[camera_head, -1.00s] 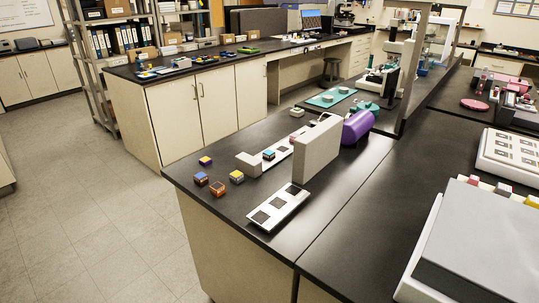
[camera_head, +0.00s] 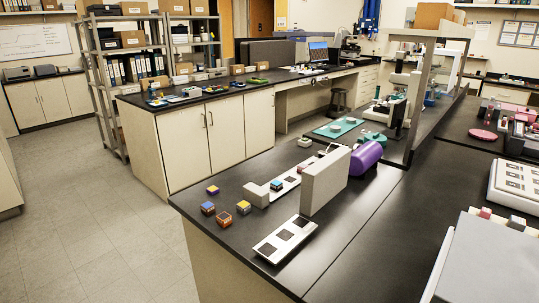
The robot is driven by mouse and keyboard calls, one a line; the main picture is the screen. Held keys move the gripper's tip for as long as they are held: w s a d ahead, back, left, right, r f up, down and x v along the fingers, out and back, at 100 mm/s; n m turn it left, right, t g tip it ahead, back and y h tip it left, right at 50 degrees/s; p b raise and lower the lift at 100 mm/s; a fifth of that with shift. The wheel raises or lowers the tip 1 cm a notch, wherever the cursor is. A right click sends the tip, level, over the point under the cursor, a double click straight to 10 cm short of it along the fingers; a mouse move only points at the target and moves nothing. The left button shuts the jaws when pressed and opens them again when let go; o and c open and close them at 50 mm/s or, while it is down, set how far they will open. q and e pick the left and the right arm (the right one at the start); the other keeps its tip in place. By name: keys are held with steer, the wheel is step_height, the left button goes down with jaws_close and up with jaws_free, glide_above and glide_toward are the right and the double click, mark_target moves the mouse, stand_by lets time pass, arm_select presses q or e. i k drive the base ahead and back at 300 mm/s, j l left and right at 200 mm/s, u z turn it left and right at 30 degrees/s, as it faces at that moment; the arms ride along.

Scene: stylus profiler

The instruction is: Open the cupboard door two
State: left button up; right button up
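The cupboard under the back bench has pale cream doors, all shut. The left door (camera_head: 182,150) and the door to its right (camera_head: 226,132) meet in the middle, with slim upright handles (camera_head: 208,118) close together at the seam. A narrower cream panel (camera_head: 259,124) stands further right. I see no number on any door, so I cannot tell which is door two. Neither of my grippers is in view.
A black bench (camera_head: 345,225) in front carries a grey upright block (camera_head: 326,181), a purple cylinder (camera_head: 366,158) and several small coloured cubes. Open grey floor (camera_head: 90,220) lies at left, beside the metal shelving (camera_head: 124,75). More shut cupboards (camera_head: 45,102) stand far left.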

mark_target(224, 117)
steer(key=i+j+u, duration=0.45)
steer(key=j, duration=0.15)
steer(key=i+j+u, duration=0.55)
steer(key=i+j, duration=0.15)
steer(key=i, duration=0.4)
steer(key=i+j+u, duration=0.15)
steer(key=i, duration=0.5)
steer(key=i+j+u, duration=0.1)
steer(key=i, duration=0.55)
steer(key=i+l+z, duration=0.2)
steer(key=i+z, duration=0.3)
steer(key=i+l+z, duration=0.1)
steer(key=i+z, duration=0.2)
steer(key=z, duration=0.15)
steer(key=i+j+z, duration=0.1)
steer(key=i+z, duration=0.25)
steer(key=z, duration=0.15)
steer(key=i+j+z, duration=0.3)
steer(key=z, duration=0.15)
steer(key=i+l+z, duration=0.25)
steer(key=i, duration=0.45)
steer(key=i+z, duration=0.2)
steer(key=i, duration=0.55)
steer(key=i+l+u, duration=0.45)
steer(key=i, duration=0.15)
steer(key=i+l+u, duration=0.4)
steer(key=i, duration=0.15)
